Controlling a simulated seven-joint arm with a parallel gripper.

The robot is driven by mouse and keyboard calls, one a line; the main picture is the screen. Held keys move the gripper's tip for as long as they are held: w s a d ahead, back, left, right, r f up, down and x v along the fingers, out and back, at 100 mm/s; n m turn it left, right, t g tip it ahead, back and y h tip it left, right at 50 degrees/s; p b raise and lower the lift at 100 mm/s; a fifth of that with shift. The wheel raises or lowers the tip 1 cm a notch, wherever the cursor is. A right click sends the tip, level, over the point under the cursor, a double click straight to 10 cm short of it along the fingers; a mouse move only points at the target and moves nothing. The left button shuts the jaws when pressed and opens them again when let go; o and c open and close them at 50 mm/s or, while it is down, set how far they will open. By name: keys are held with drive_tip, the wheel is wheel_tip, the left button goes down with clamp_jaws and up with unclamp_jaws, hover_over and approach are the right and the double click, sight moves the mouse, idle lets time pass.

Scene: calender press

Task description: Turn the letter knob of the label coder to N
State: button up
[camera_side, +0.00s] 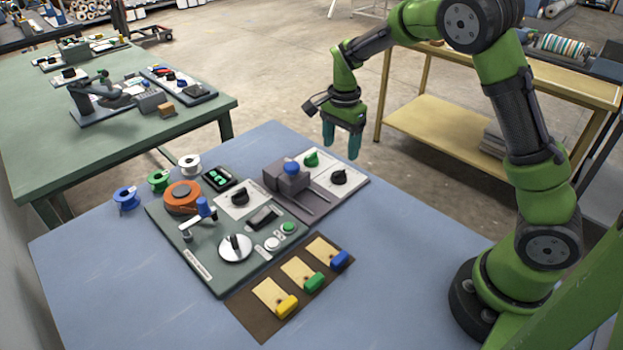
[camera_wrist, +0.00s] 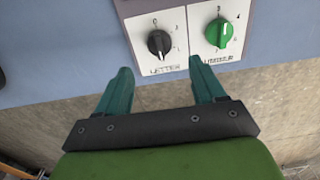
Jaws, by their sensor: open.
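The label coder (camera_side: 357,189) is a pale board at the far edge of the blue table. Its black letter knob (camera_side: 339,177) sits on a white plate; it also shows in the wrist view (camera_wrist: 159,43), above a caption that looks like "LETTER". A pale line marks the black knob, but the letters around it are too small to read. A green knob (camera_side: 311,158) sits beside it, also in the wrist view (camera_wrist: 219,32). My gripper (camera_side: 341,143) hangs above and beyond the board's far edge, fingers pointing down, open and empty, apart from both knobs.
A grey block with a blue knob (camera_side: 291,168) stands on the coder's left. A dark green panel (camera_side: 218,276) with a dial and handle lies nearer. A brown mat (camera_side: 262,325) holds yellow, green and blue-ended tags.

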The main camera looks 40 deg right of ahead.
wheel_tip(320, 180, up, 9)
idle(0.5)
drive_tip(key=s+a+r+n+t, duration=0.2)
drive_tip(key=s+a+n, duration=0.1)
drive_tip(key=s, duration=0.3)
drive_tip(key=s+a+r+n+t+y, duration=0.1)
drive_tip(key=s+a+r+n+t, duration=0.1)
drive_tip(key=s+n, duration=0.4)
drive_tip(key=s+a+r+n+t+y, duration=0.1)
drive_tip(key=s+a+r+n+t, duration=0.1)
drive_tip(key=s, duration=0.6)
drive_tip(key=a+n+t, duration=0.1)
drive_tip(key=a+n, duration=0.1)
drive_tip(key=n, duration=0.1)
drive_tip(key=shift+f, duration=0.1)
